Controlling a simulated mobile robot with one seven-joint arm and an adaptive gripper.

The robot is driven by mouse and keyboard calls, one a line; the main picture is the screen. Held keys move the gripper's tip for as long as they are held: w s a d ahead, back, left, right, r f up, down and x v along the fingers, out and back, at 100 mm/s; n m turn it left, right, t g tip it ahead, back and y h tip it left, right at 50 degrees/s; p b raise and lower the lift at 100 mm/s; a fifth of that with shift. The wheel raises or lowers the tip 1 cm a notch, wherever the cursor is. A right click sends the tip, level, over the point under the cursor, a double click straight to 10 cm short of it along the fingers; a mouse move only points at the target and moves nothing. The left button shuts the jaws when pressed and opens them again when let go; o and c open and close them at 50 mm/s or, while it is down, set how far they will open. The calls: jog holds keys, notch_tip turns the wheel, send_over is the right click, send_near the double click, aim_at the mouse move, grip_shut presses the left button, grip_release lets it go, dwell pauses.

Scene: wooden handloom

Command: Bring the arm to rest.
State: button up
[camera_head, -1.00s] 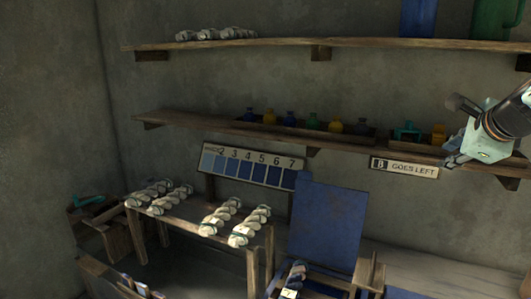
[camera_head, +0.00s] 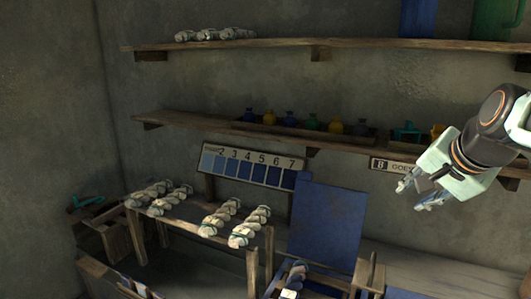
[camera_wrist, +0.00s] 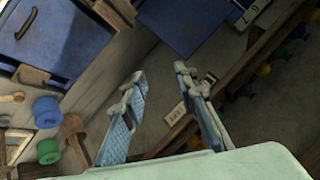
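My gripper (camera_head: 418,196) is in the right part of the head view, in front of the wall and below the lower shelf's right half. Its fingers point left and slightly down. In the wrist view my gripper (camera_wrist: 165,110) has its two fingers spread apart, with nothing between them. It touches nothing that I can see. My arm enters from the right edge of the head view and hides part of the sign (camera_head: 392,164) under the shelf.
The lower shelf (camera_head: 220,127) holds several small coloured bottles; the upper shelf (camera_head: 280,43) holds pale skeins. A rack (camera_head: 185,226) bears several twisted skeins. A numbered colour board (camera_head: 252,166) and a blue panel (camera_head: 328,225) stand beside it. Open air surrounds my gripper's left side.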

jog(key=s+a+f+n+g+p, duration=0.1)
jog(key=s+a+f+n+p, duration=0.1)
jog(key=s+a+n, duration=0.3)
jog(key=s+a+f+n+g+p, duration=0.1)
jog(key=s+a+f+n+p, duration=0.2)
jog(key=s+a, duration=0.8)
jog(key=shift+s+a+f+n+g+y+p, duration=0.15)
jog(key=shift+s+f+n+g+y+p, duration=0.3)
jog(key=shift+s+n, duration=0.45)
jog(key=shift+w+f, duration=0.1)
jog(key=shift+w, duration=0.05)
